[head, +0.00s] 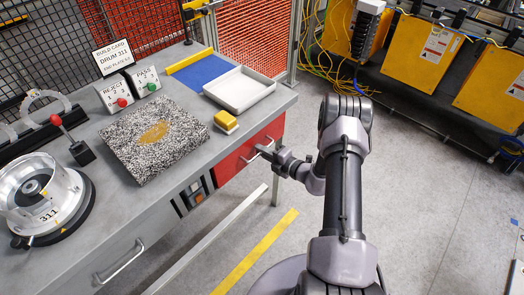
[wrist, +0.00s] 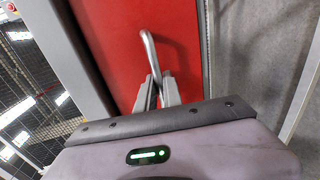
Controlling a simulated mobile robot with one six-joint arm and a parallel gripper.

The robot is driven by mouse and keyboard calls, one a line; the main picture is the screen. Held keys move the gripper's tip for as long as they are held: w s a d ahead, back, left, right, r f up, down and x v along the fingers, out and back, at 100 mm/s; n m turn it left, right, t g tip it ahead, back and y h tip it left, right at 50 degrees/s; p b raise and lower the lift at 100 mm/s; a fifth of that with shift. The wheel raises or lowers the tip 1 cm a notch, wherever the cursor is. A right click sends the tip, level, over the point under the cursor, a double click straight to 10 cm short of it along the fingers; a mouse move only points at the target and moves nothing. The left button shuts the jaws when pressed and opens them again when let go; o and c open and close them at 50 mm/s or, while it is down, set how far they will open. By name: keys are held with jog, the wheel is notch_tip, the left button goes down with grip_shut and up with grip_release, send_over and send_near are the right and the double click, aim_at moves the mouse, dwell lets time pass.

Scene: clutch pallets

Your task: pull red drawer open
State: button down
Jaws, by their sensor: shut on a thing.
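The red drawer (head: 236,162) is under the right end of the grey workbench, and its front looks flush with the bench. Its front fills much of the wrist view (wrist: 115,45). A metal bar handle (wrist: 149,48) stands out from the red front. My gripper (head: 268,151) is at the drawer front, at the handle. In the wrist view my gripper (wrist: 157,85) has its two grey fingers closed around the lower part of the handle. The gripped part of the handle is hidden between the fingers.
The workbench top (head: 110,200) holds a speckled slab (head: 130,165), a white tray (head: 262,92), a yellow sponge-like block (head: 226,119) and a round metal drum (head: 70,205). A grey drawer handle (head: 120,262) is at lower left. A bench leg (head: 276,190) stands near my gripper. The floor to the right is clear.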

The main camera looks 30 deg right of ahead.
jog(key=f+p+v, duration=0.1)
jog(key=f+v, duration=0.2)
jog(key=v, duration=1.4)
jog(key=s+f+p+v, duration=0.1)
jog(key=f+v, duration=0.3)
jog(key=v, duration=1.3)
jog(key=shift+s+d, duration=0.25)
jog(key=shift+s, duration=0.25)
jog(key=shift+f, duration=0.1)
jog(key=c, duration=1.5)
grip_release()
jog(key=shift+s, duration=0.1)
jog(key=p+v, duration=0.2)
jog(key=v, duration=1.5)
jog(key=shift+p, duration=0.35)
jog(key=shift+s, duration=0.1)
